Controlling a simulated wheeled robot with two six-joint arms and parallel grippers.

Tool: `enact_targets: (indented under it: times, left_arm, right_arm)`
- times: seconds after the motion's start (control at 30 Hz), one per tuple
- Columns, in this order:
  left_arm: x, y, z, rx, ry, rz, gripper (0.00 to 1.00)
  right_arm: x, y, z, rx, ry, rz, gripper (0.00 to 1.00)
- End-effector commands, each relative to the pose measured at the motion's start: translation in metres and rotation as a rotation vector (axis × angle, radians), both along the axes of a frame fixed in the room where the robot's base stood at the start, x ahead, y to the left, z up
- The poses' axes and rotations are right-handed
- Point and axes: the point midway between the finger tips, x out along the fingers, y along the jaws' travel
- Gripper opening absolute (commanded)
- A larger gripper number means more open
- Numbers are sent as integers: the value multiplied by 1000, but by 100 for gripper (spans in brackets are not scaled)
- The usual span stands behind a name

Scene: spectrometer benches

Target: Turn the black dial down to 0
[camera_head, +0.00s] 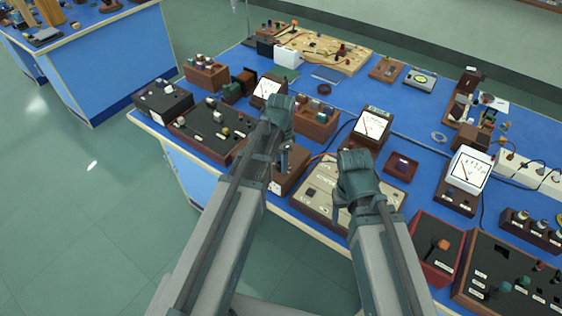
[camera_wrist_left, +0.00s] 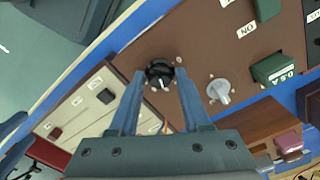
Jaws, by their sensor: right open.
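The black dial (camera_wrist_left: 159,71), with a white mark on it, is set in a brown panel (camera_wrist_left: 190,42) in the left wrist view. My left gripper (camera_wrist_left: 160,76) has its two fingers apart, one on each side of the dial. Narrow gaps seem to show between fingers and dial; contact is hard to judge. In the head view my left gripper (camera_head: 283,165) points down at a brown box (camera_head: 292,181), and the dial is hidden. My right gripper (camera_head: 340,198) is open above a beige panel (camera_head: 318,204). The dial's scale is not readable.
A grey knob (camera_wrist_left: 219,90) and a green labelled block (camera_wrist_left: 275,66) stand right of the dial in the left wrist view. White-faced meters (camera_head: 371,125) and several boxes crowd the blue bench (camera_head: 415,155). Open floor (camera_head: 70,210) lies to the left.

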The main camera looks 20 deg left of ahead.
Motion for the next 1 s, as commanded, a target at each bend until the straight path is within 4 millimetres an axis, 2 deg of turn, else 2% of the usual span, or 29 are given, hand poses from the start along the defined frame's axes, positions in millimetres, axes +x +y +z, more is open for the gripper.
enact_targets:
  times: [0.03,0.23,0.67,1.0]
  left_arm:
    - [0,0,0,0,0,0,37]
    - [0,0,0,0,0,0,1]
    - [0,0,0,0,0,62,0]
    - [0,0,0,0,0,334,0]
  right_arm:
    - [0,0,0,0,0,0,61]
    - [0,0,0,0,0,0,61]
    - [0,0,0,0,0,0,61]
    - [0,0,0,0,0,0,61]
